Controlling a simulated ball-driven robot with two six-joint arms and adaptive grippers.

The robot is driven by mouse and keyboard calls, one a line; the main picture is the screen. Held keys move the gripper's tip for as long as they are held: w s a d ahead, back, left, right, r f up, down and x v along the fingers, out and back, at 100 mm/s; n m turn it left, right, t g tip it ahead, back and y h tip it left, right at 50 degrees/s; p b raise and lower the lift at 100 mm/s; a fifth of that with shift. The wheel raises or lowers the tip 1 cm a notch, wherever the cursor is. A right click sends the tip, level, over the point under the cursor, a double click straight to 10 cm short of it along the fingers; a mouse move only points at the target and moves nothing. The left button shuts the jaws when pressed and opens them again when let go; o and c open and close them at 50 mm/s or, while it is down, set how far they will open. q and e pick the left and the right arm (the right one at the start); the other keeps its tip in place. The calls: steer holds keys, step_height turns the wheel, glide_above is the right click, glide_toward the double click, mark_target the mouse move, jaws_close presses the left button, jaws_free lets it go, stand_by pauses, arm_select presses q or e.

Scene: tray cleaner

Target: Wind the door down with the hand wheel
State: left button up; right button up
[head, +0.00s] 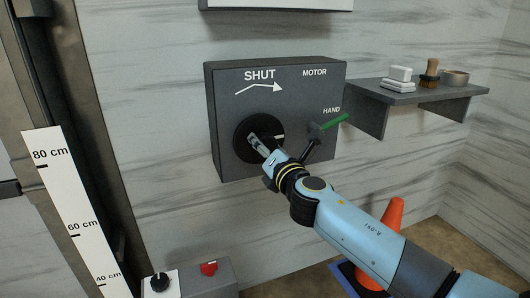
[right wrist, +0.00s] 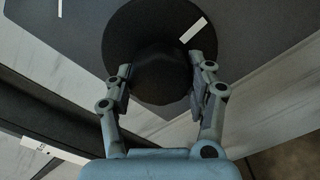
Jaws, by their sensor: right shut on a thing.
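The black hand wheel (head: 243,147) sits on the front of a dark grey box (head: 225,100) marked SHUT with a white arrow pointing right. My right gripper (head: 256,141) reaches to the middle of the wheel. In the right wrist view, the gripper (right wrist: 160,85) is shut on the wheel's round black hub (right wrist: 160,75), one finger on each side. A white mark (right wrist: 193,30) shows on the wheel's face. My left gripper is not in view.
A height scale (head: 65,200) marked 80, 60 and 40 cm stands at the left by the dark door frame. A grey box with a red knob (head: 208,268) and black knob is below. A shelf (head: 420,95) with small items and an orange cone (head: 392,218) are right.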

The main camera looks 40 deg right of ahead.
steer(key=m+b, duration=0.1)
steer(key=m, duration=0.3)
steer(key=shift+m, duration=0.3)
stand_by(0.3)
steer(key=o, duration=1.2)
steer(key=v, duration=1.2)
